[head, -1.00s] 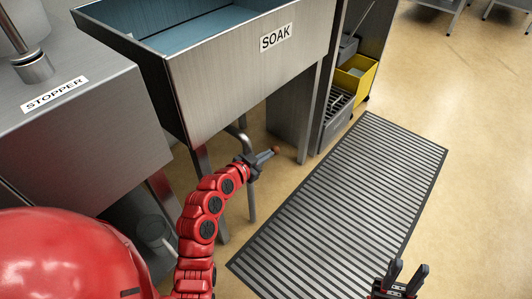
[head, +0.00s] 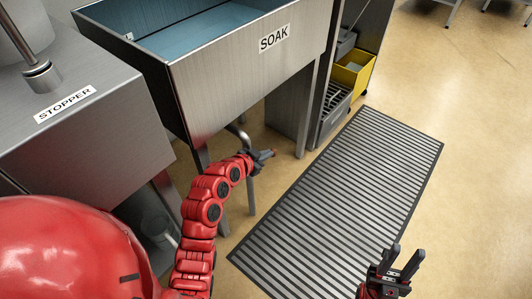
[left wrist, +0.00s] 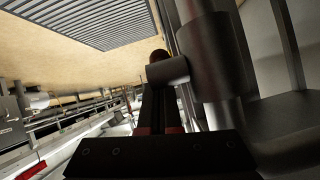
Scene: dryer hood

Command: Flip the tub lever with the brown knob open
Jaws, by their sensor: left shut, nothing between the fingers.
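The soak tub (head: 235,75) is a steel basin labelled SOAK, with a drain pipe (head: 250,190) below it. The lever's brown knob (head: 274,152) shows as a small tip beside my left gripper (head: 264,157) under the tub. In the left wrist view the dark brown knob (left wrist: 157,56) ends a short grey lever (left wrist: 168,71) beside the upright pipe (left wrist: 215,65). My left gripper's fingers (left wrist: 160,105) are shut and empty, right at the lever; I cannot tell whether they touch it. My right gripper (head: 403,258) is open and empty, low on the right.
A striped mat (head: 340,200) lies on the floor right of the tub. A yellow bin (head: 353,72) and grey rack stand behind it. The STOPPER unit (head: 70,120) is at left. A tub leg (head: 307,105) stands just beyond the lever. Floor to the right is clear.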

